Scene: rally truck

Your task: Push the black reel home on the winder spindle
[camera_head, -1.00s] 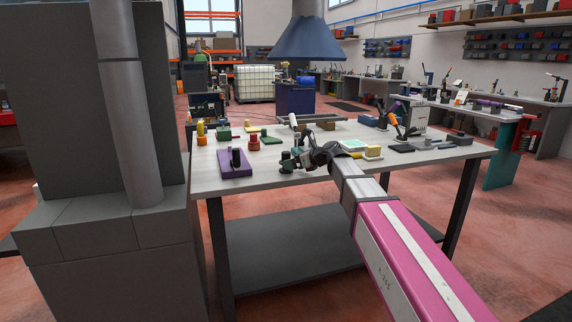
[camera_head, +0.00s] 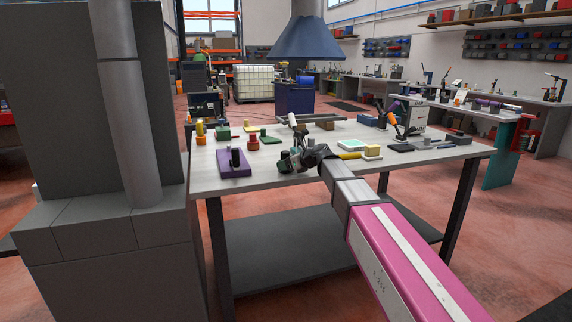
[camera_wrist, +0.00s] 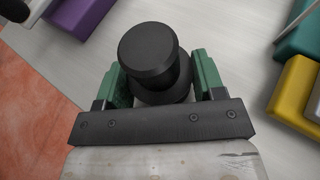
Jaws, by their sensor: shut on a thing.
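The black reel (camera_wrist: 149,53) stands between the two green fingers of my gripper (camera_wrist: 157,84) in the wrist view, with its round end facing the camera. The gripper is shut on it. In the head view my gripper (camera_head: 291,161) is low over the front of the table, and the reel cannot be made out clearly there. A purple base (camera_head: 234,170) with a dark upright post (camera_head: 236,157) is to the left of my gripper, apart from it. This looks like the winder and its spindle. The purple base (camera_wrist: 88,18) also shows at the wrist view's upper left.
A red stepped piece (camera_head: 253,142) stands behind the purple base. A yellow block (camera_wrist: 297,95) and a teal block (camera_wrist: 301,32) are right of the gripper in the wrist view. Bare grey tabletop (camera_wrist: 215,28) lies between. The table's front edge is close.

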